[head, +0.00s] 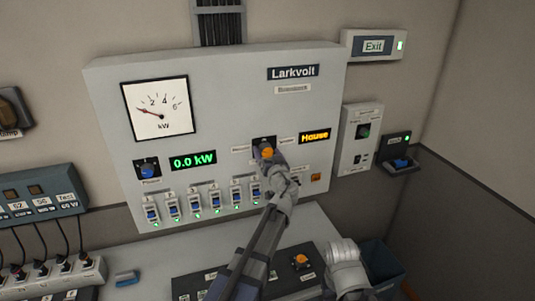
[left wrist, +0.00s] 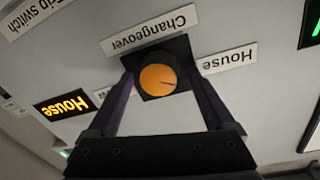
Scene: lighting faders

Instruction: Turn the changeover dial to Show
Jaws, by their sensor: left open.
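In the head view the dial (head: 267,152) is partly covered by my left gripper (head: 268,158). That gripper (left wrist: 161,86) is open, one finger on each side of the knob; whether they touch it I cannot tell. The opposite label is mostly hidden behind a finger. The display (head: 315,136) reads House.
The grey Larkvolt panel (head: 225,90) carries a kW meter (head: 159,109), a 0.0 kW display (head: 193,160) and a row of blue switches below. A desk box with an orange knob (head: 301,261) lies beneath my arm.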

